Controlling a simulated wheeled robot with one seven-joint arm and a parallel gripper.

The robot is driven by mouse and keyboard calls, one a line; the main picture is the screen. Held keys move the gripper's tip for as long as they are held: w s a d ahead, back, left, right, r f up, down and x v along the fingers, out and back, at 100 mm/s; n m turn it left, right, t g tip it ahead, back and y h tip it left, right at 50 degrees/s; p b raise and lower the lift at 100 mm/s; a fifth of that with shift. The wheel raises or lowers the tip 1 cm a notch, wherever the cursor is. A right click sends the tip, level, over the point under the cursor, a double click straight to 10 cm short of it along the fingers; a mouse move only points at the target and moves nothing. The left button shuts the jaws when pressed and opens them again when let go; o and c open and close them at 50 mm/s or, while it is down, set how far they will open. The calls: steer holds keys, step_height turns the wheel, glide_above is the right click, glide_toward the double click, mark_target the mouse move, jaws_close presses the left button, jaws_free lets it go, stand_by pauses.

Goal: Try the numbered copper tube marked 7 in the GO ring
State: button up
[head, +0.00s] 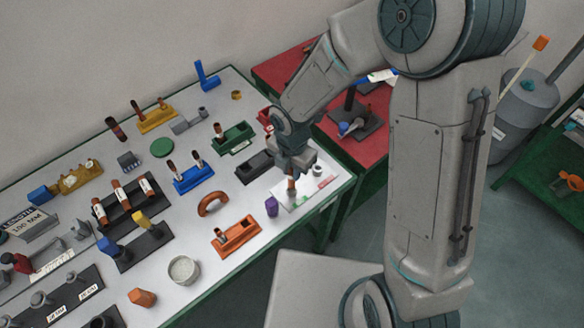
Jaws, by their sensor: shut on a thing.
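My gripper (292,172) is over the front right part of the white-topped table, pointing down. It is shut on a copper tube (291,187), whose lower part shows below the fingers. No number can be read on it. Below is a pale card (298,200) with green and red patches; I cannot tell whether the tube touches anything there. A small grey ring (317,170) stands just right of my gripper. No GO mark is legible, so I cannot tell which ring is GO. More copper tubes with white labels stand in a black rack (137,217) at the left.
A blue rack (193,181), a green rack (235,141) and a black block (255,167) stand left of my gripper. A purple piece (271,206) and an orange holder (236,238) are close by. A red table (285,72) stands behind. Open floor lies in front.

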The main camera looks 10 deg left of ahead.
steer(key=shift+f, duration=0.2)
steer(key=shift+f+b, duration=1.1)
steer(key=shift+f, duration=0.15)
steer(key=shift+r, duration=0.1)
stand_by(0.5)
steer(key=shift+r+p, duration=1.5)
steer(key=shift+p, duration=0.1)
step_height(320, 180, up, 4)
steer(key=p, duration=0.4)
steer(key=shift+r, duration=0.1)
